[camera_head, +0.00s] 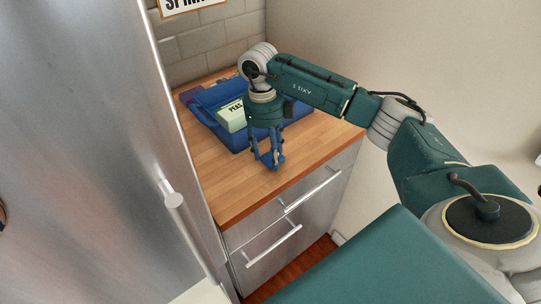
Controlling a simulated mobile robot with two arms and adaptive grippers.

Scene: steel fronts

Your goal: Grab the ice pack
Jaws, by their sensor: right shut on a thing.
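My right gripper (268,160) points down in front of a blue tray (222,134), over the wooden counter. Its fingers are shut on a small blue thing, which I take to be the ice pack; the fingers hide most of it, and its outline is hard to tell from theirs. The gripper looks close to the tray's front side. A pale green pack marked PEAS (231,115) sits in the tray, left of the gripper. My left gripper is not in view.
The wooden counter (228,190) is bare in front of the tray. A tall steel front with a handle (174,201) rises close on the left. Steel drawers (270,246) lie below the counter; walls stand behind and right.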

